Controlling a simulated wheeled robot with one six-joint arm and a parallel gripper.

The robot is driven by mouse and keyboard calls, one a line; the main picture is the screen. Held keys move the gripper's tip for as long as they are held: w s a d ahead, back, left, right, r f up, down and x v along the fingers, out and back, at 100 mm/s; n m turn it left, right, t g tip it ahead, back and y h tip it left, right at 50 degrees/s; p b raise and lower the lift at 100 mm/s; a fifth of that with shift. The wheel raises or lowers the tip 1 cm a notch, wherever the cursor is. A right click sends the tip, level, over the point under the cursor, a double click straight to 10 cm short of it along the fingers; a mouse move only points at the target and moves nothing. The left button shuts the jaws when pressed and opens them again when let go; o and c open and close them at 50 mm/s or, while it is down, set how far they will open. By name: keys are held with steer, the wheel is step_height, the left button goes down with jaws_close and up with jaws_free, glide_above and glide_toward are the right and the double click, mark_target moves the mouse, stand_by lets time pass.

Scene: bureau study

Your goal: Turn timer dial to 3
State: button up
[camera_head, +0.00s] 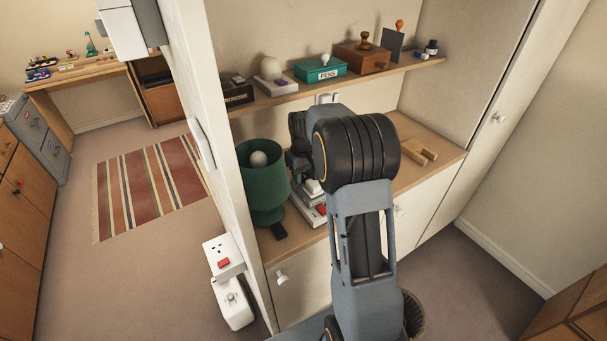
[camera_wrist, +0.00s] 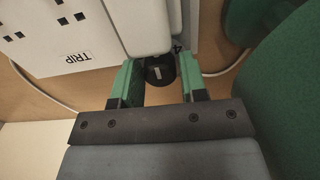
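A dark round dial (camera_wrist: 159,76) with a pale pointer mark shows in the wrist view, at the lower end of a white housing (camera_wrist: 147,32). A "4" is printed to its upper right; other numbers are not readable. My gripper (camera_wrist: 158,66) has its two green-tipped fingers apart, one on each side of the dial, with a narrow gap showing on both sides. I cannot tell how far the dial is below the fingertips. In the head view my arm hides the dial, and my gripper (camera_head: 299,155) is mostly hidden above the counter.
A white socket strip marked TRIP (camera_wrist: 65,35) and a cable lie left of the dial. A green lamp (camera_head: 264,182) stands close by, also at the right of the wrist view (camera_wrist: 283,75). A shelf (camera_head: 340,82) with boxes hangs above the counter (camera_head: 440,150).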

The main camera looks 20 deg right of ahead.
mark_target(303, 175)
steer(key=c, duration=0.5)
steer(key=m, duration=0.4)
steer(key=shift+m, duration=0.3)
steer(key=shift+c, duration=0.2)
steer(key=o, duration=0.9)
steer(key=shift+o, duration=0.2)
step_height(303, 175, up, 14)
steer(key=shift+b, duration=0.45)
steer(key=shift+c, duration=0.2)
